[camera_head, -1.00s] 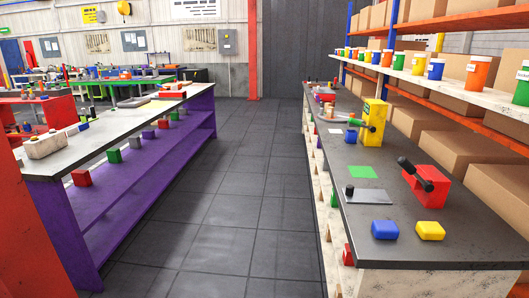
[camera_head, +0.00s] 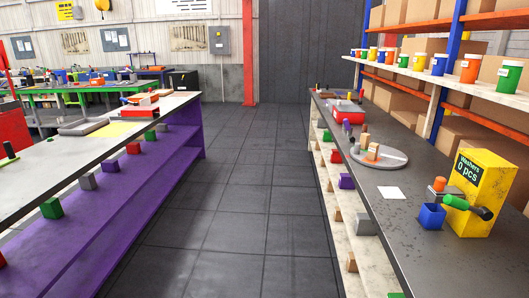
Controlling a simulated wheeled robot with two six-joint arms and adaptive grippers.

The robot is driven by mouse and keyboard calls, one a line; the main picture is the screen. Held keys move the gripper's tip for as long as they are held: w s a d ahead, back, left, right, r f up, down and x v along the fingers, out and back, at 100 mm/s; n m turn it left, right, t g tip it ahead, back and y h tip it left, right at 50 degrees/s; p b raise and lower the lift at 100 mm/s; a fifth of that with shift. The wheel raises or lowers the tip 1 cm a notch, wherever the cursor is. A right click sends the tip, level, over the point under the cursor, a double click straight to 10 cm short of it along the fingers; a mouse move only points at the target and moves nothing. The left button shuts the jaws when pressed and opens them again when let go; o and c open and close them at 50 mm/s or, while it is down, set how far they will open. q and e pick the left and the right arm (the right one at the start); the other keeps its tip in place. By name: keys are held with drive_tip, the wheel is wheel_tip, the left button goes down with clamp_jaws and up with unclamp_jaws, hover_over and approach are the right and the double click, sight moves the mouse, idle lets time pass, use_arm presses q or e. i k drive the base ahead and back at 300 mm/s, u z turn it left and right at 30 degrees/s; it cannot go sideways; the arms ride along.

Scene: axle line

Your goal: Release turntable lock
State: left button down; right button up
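A round grey turntable (camera_head: 392,159) lies flat on the right-hand bench, about halfway along it. A small orange-brown block (camera_head: 373,152) stands on the disc. A small grey-green piece (camera_head: 355,149) is at its left edge, and another upright brown piece stands behind the block. I cannot tell which part is the lock or how it is set. Neither of my grippers is in view.
A purple bench (camera_head: 147,186) runs along the left. The tiled aisle (camera_head: 231,200) between is clear.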

sight(348, 127)
drive_tip(key=i, duration=2.75)
drive_tip(key=z, duration=1.9)
drive_tip(key=i, duration=1)
